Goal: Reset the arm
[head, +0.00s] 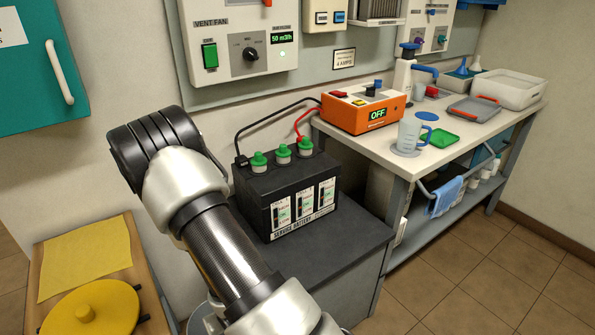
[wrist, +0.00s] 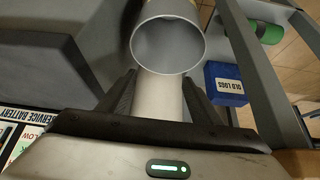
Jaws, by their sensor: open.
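In the head view my arm (head: 225,245) rises from the bottom edge to a dark bent joint at the upper left; my gripper does not show there. In the wrist view my gripper (wrist: 160,88) has its two dark fingers apart. A pale grey open-ended cylinder (wrist: 168,15) lies ahead of and between the fingers; I cannot tell whether they touch it. The black service battery (head: 287,195) stands on a dark-topped cabinet (head: 350,240), with green caps on top. Its label (wrist: 15,125) shows at the left of the wrist view.
The bench (head: 445,160) at the right holds an orange charger (head: 365,108) reading OFF, a clear jug (head: 408,135) and trays. Red and black leads run to the battery. A yellow lid (head: 95,310) lies lower left. A blue box (wrist: 226,84) sits low beside the cylinder. Right floor is clear.

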